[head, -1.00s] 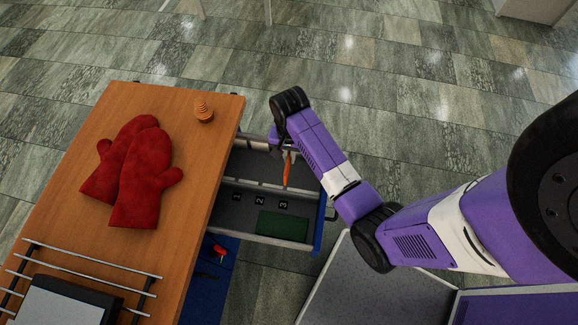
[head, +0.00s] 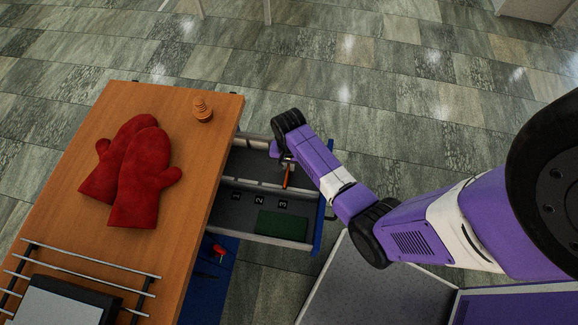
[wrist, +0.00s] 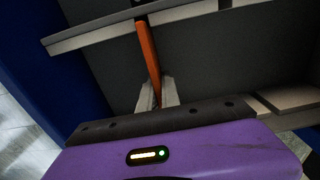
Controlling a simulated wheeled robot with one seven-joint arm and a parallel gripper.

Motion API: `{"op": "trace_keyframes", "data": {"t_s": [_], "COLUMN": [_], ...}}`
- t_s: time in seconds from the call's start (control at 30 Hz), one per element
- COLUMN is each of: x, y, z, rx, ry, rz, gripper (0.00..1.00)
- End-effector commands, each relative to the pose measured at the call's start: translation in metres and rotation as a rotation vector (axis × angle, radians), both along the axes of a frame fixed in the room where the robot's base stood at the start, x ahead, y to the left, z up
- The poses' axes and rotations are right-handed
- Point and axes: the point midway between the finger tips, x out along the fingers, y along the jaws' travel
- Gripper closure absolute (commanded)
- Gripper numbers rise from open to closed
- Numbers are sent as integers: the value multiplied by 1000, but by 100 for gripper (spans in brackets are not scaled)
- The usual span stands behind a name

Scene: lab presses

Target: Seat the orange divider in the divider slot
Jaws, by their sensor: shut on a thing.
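The orange divider (head: 287,179) is a thin strip held in my gripper (head: 284,160) over the open drawer (head: 232,187). In the wrist view the divider (wrist: 148,52) stands out from between the two grey fingertips (wrist: 157,95), which are shut on it. Its far end overlaps a pale rail (wrist: 185,14) of the drawer; I cannot tell whether it touches. The divider slot cannot be made out clearly; pale rails cross the drawer near the divider. Number labels 1, 2 and 3 (head: 282,205) mark the drawer floor in front.
A green pad (head: 282,225) lies in the drawer's near right part. The wooden worktop (head: 85,190) at left carries red mitts (head: 145,175), a small wooden stacked piece (head: 202,109) and a rack (head: 90,262). A red-handled tool (head: 219,251) lies in a blue drawer below.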

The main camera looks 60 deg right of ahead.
Motion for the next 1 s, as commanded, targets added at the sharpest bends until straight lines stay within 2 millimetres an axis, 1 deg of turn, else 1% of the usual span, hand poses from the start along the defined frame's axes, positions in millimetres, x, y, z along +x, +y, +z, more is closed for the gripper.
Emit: {"op": "trace_keyframes", "data": {"t_s": [0.03, 0.07, 0.1, 0.17, 0.43, 0.57, 0.67, 1.0], "x": [0, 0, 0, 0, 0, 0, 1, 1], "y": [0, 0, 0, 0, 0, 0, 0, 0], "z": [-2, -2, -1, -1, -1, 4, 16, 84], "rx": [0, 0, 0, 0, 0, 0, -2, -2], "ry": [0, 0, 0, 0, 0, 0, -2, -3], "rz": [0, 0, 0, 0, 0, 0, 0, 1], "gripper": [100, 89, 81, 71, 71, 71, 71, 71]}}
